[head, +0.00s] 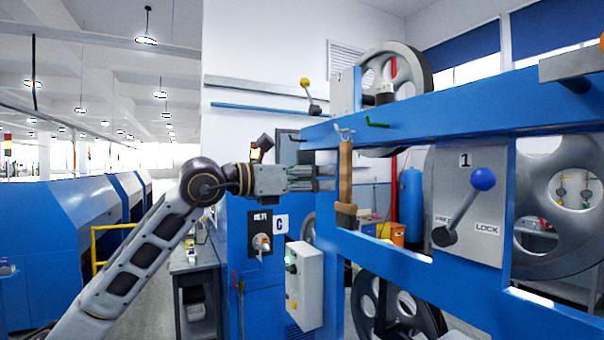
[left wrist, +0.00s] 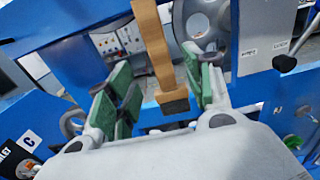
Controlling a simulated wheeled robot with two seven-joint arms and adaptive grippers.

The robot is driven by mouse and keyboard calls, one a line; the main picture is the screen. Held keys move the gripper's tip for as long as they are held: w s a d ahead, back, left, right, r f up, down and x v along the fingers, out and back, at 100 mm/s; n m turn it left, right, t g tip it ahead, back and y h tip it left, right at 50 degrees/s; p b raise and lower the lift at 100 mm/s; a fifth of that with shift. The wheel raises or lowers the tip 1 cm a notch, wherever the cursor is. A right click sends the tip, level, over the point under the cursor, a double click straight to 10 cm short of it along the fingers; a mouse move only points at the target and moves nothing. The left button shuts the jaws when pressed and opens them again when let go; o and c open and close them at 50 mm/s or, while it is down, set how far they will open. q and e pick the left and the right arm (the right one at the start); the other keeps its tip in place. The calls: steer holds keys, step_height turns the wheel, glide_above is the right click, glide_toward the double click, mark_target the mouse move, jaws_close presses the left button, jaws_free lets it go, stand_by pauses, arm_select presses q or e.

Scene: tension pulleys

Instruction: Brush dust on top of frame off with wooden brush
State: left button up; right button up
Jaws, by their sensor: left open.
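The wooden brush (head: 346,172) hangs upright from a hook (head: 344,132) on the blue frame (head: 440,108). Its long brown handle is up and its wider head (head: 345,209) is down. My left gripper (head: 324,178) points right at the handle and is open. In the left wrist view the brush (left wrist: 152,40) shows between the green-padded fingers of my left gripper (left wrist: 163,92), with gaps at both sides. I cannot tell how far the brush lies beyond the fingertips. Dust on the frame's top cannot be made out. My right gripper is not in view.
A lever with a blue knob (head: 483,179) sits on a grey plate at the right. A yellow-knobbed lever (head: 305,83) and large pulley wheels (head: 400,72) stand behind. A white control box (head: 304,285) is below my left arm. A green hook (head: 377,123) is on the beam.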

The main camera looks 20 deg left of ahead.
mark_target(342, 172)
arm_select(q)
steer(key=p+x, duration=0.2)
steer(key=x, duration=0.4)
steer(key=shift+r, duration=0.1)
steer(key=shift+p+x, duration=0.35)
steer(key=shift+x, duration=0.55)
steer(key=shift+w+d, duration=0.1)
steer(key=shift+w, duration=0.05)
steer(key=c, duration=1.1)
jaws_close()
steer(key=shift+r, duration=0.35)
steer(key=shift+s+a, duration=0.35)
steer(key=shift+s, duration=0.1)
steer(key=shift+s+a+r+b, duration=0.3)
steer(key=shift+s+a+r, duration=0.1)
steer(key=shift+s+r, duration=0.15)
stand_by(0.5)
